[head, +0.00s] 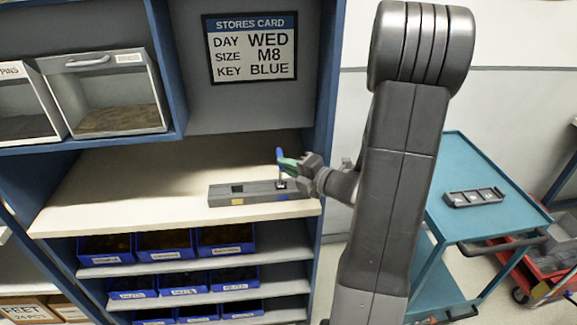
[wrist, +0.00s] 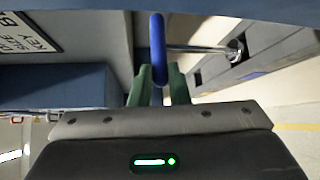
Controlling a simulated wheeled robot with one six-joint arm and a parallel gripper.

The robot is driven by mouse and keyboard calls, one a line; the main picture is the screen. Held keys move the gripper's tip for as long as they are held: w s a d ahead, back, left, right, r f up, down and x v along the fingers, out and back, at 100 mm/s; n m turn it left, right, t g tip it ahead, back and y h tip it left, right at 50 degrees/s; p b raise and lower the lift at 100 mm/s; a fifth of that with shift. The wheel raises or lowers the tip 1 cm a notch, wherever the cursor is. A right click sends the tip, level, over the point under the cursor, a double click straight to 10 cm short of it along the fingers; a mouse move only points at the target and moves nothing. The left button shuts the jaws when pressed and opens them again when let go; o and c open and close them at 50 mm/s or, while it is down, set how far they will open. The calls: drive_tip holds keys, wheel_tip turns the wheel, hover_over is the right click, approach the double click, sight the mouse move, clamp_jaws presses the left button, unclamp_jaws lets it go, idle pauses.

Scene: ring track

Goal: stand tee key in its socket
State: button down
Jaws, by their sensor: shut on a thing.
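My gripper (head: 284,163) is shut on the blue handle of the tee key (head: 280,154), above the right end of the grey socket block (head: 258,195). In the wrist view, the green fingers (wrist: 158,78) grip the blue handle (wrist: 157,45) from both sides. The key's metal shaft runs from the handle to a round opening in the block (wrist: 215,72), beside a blue mark. The key looks about upright in the head view. I cannot tell how deep its tip sits. A square hole (head: 237,188) near the block's left end is empty, above a yellow mark.
The block lies on a pale shelf (head: 120,180), with bare room to its left. A stores card (head: 252,48) reads WED, M8, BLUE. Blue bins (head: 165,244) fill the shelves below. A teal trolley (head: 470,218) with a dark tray (head: 474,197) stands right; a red cart (head: 545,275) is beyond.

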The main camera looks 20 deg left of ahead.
drive_tip(key=shift+f+b, duration=0.45)
drive_tip(key=shift+f, duration=0.35)
drive_tip(key=c, duration=1.3)
unclamp_jaws()
drive_tip(key=v, duration=1.3)
drive_tip(key=shift+d+b, duration=0.35)
drive_tip(key=shift+b, duration=0.05)
drive_tip(key=shift+s+a+r, duration=0.1)
drive_tip(key=shift+r, duration=0.05)
drive_tip(key=x, duration=1.3)
drive_tip(key=shift+a+p, duration=0.3)
drive_tip(key=shift+p, duration=0.15)
